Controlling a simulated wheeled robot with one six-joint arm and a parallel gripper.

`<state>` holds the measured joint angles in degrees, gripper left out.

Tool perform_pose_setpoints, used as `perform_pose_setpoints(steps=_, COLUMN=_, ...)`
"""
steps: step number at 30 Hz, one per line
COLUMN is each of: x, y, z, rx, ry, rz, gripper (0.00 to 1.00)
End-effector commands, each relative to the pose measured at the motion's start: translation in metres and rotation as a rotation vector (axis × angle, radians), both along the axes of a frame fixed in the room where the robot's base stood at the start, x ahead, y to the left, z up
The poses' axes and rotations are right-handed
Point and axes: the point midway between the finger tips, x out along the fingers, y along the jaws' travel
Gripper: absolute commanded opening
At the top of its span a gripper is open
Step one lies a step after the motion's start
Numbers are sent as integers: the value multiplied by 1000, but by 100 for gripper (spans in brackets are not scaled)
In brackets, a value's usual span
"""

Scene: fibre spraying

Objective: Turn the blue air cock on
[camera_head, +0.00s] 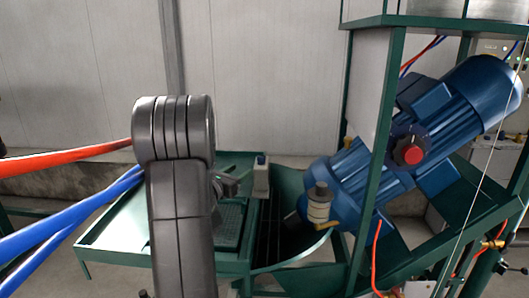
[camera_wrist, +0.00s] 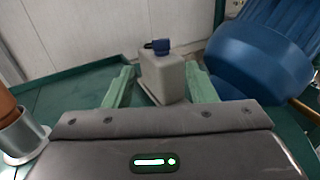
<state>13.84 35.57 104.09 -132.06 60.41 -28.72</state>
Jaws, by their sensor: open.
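Beyond and between the fingers in the wrist view stands a grey canister (camera_wrist: 162,78) with a dark blue cap (camera_wrist: 158,46). No contact with it is clear. In the head view my arm hides most of the gripper; the canister (camera_head: 261,178) shows to its right.
A green table (camera_head: 115,238) spreads under the arm. A large blue motor (camera_head: 450,115) with a red knob (camera_head: 412,155) sits on a green frame (camera_head: 375,165) at right. Red hose (camera_head: 60,160) and blue hoses (camera_head: 60,225) cross the left. An orange-topped metal cylinder (camera_wrist: 18,135) stands left in the wrist view.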

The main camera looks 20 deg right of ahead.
Motion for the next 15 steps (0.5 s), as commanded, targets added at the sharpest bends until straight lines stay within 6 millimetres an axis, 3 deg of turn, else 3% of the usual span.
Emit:
perform_pose_setpoints(steps=5, x=8, y=-12, z=2, rx=0, ry=0, rz=-2, gripper=51)
perform_pose_setpoints(steps=15, x=49, y=-69, z=2, rx=1, ry=2, rz=-3, gripper=51)
